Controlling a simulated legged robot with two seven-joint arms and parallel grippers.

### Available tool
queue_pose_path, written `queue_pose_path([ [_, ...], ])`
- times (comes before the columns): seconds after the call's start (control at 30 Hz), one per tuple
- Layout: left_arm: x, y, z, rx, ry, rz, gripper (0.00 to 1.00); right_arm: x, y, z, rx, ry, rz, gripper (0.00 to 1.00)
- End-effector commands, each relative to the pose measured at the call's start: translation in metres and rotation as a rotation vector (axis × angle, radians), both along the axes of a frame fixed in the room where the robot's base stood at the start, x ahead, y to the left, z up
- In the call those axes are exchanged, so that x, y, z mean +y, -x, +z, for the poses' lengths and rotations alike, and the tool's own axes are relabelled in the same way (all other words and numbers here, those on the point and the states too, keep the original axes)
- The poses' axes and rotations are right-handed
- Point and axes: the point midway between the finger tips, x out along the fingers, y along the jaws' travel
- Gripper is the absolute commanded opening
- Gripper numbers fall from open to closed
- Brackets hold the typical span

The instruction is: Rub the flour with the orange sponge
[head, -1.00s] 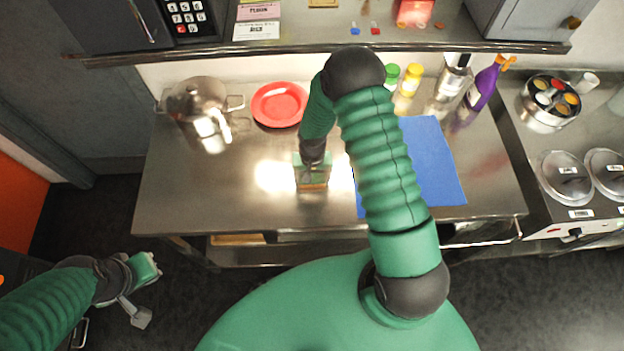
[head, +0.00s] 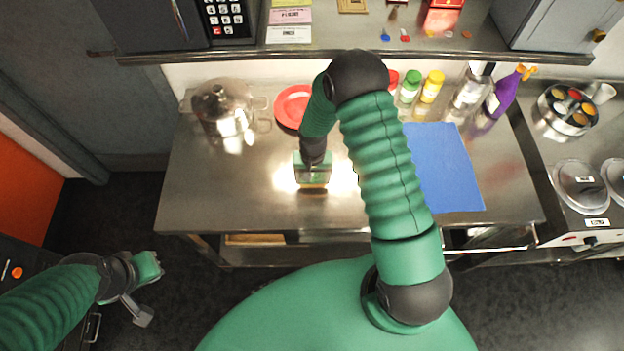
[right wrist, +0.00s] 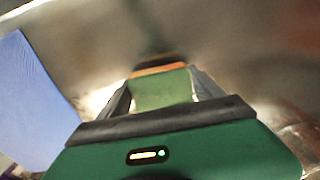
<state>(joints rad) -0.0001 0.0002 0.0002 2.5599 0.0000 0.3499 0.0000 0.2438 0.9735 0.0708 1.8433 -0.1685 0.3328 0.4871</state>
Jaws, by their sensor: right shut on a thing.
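My right gripper (head: 313,168) points down over the metal table (head: 230,185), left of the blue mat (head: 440,165). It is shut on the sponge, a block with an orange layer and a green layer. The sponge shows between the fingers in the right wrist view (right wrist: 160,90), and its lower edge shows in the head view (head: 312,185). It is at or close to the tabletop; contact is unclear. I cannot tell flour from the bright glare beside the sponge. My left gripper (head: 143,290) hangs left of the table, away from everything; its jaws are unclear.
A red plate (head: 291,104) and a steel pot (head: 222,108) stand behind, to the left. Bottles with green (head: 409,88) and yellow caps (head: 430,87) and a purple spray bottle (head: 503,95) line the back right. A shelf (head: 350,40) overhangs the back. The table's front left is clear.

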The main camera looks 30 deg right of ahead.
Motion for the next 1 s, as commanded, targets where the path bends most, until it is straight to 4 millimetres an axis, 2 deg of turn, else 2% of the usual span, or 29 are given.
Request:
queue_pose_path([
  [0.03, 0.000, 0.000, 0.007, 0.000, 0.000, 0.000, 0.00, 0.001, -0.001, 0.009, -0.002, 0.001, 0.001, 0.38],
  [0.5, 0.000, 0.000, 0.035, 0.000, 0.000, 0.000, 0.00, 0.001, -0.007, 0.049, -0.001, 0.000, 0.004, 0.38],
  [1.0, 0.000, 0.000, 0.037, 0.000, 0.000, 0.000, 0.00, 0.001, -0.008, 0.052, 0.000, 0.001, 0.004, 0.38],
])
